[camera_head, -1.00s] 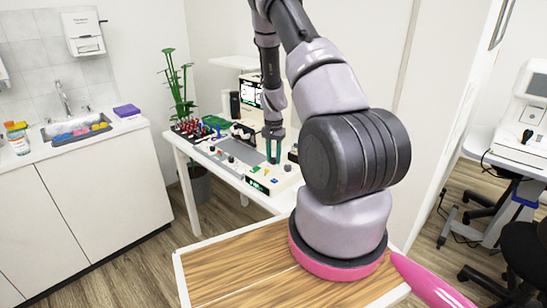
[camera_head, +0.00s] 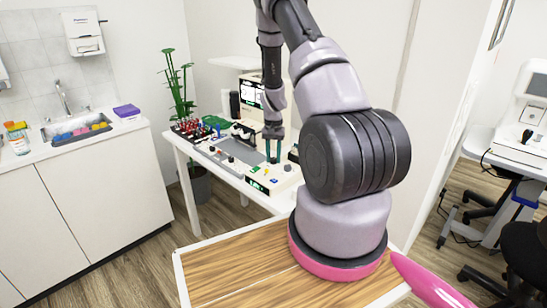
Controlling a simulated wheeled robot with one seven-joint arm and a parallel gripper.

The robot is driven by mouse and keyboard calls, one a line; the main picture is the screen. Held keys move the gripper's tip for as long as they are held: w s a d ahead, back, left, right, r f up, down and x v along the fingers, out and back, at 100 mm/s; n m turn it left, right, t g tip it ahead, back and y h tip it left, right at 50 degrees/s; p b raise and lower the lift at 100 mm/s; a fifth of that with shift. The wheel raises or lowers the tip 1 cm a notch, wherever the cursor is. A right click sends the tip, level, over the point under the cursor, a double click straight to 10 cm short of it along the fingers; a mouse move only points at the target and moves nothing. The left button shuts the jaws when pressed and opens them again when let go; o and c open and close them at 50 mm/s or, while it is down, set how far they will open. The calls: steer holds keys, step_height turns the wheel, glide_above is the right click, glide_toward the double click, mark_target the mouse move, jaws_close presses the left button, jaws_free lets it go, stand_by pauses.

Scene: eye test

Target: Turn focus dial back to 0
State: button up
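My gripper (camera_head: 273,150) points down over the right part of a light control panel (camera_head: 230,168) on the white table. Its two greenish fingers are close above or at small knobs there. Which knob is the focus dial, and whether the fingers touch it, is too small to tell. Small coloured knobs (camera_head: 270,171) sit on the front right part of the panel. A small green lit display (camera_head: 257,186) is on the panel's front face. Its reading is not legible. I cannot tell whether the fingers are closed on anything.
A lit screen (camera_head: 251,93) stands behind the panel. A rack of red-and-dark items (camera_head: 190,130) and a green plant (camera_head: 180,85) are to the left. A sink counter (camera_head: 85,150) is at far left. Another device on a table (camera_head: 520,145) is at right.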

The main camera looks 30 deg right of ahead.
mark_target(273, 159)
steer(key=o, duration=0.3)
steer(key=shift+o, duration=0.2)
steer(key=shift+r, duration=0.15)
step_height(273, 159, up, 11)
steer(key=shift+f, duration=0.2)
stand_by(0.3)
